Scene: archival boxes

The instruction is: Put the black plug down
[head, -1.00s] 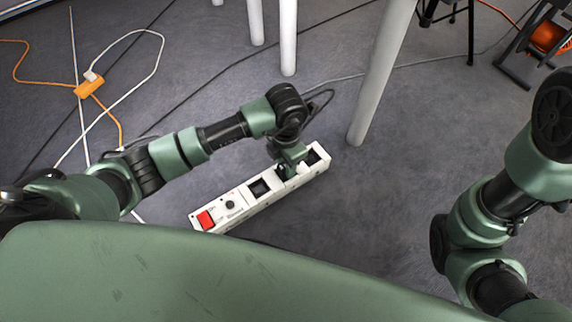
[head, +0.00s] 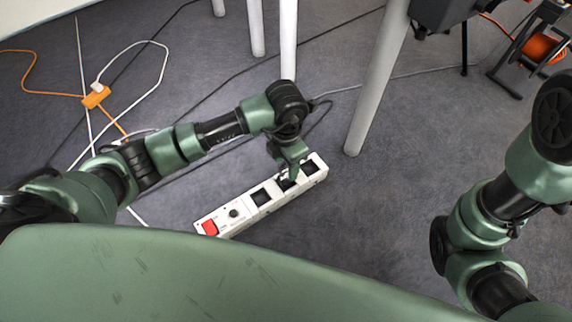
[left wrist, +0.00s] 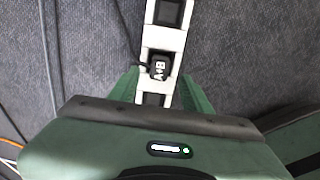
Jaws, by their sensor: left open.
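The black plug (left wrist: 158,67), marked "A+B", is at a middle socket of the white power strip (left wrist: 163,39) in the left wrist view. How deep it sits cannot be told. My left gripper (left wrist: 159,90) is open, with one green finger on each side of the strip near the plug. In the head view the left gripper (head: 289,171) is low over the right half of the power strip (head: 238,200) and hides most of the plug. My right arm shows at the right; its gripper is out of view.
The strip lies on grey carpet and has a red switch (head: 210,228). White table legs (head: 378,80) stand behind it. An orange block (head: 96,96) with cables lies at the left, an orange cable reel (head: 540,46) at the back right. Carpet right of the strip is clear.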

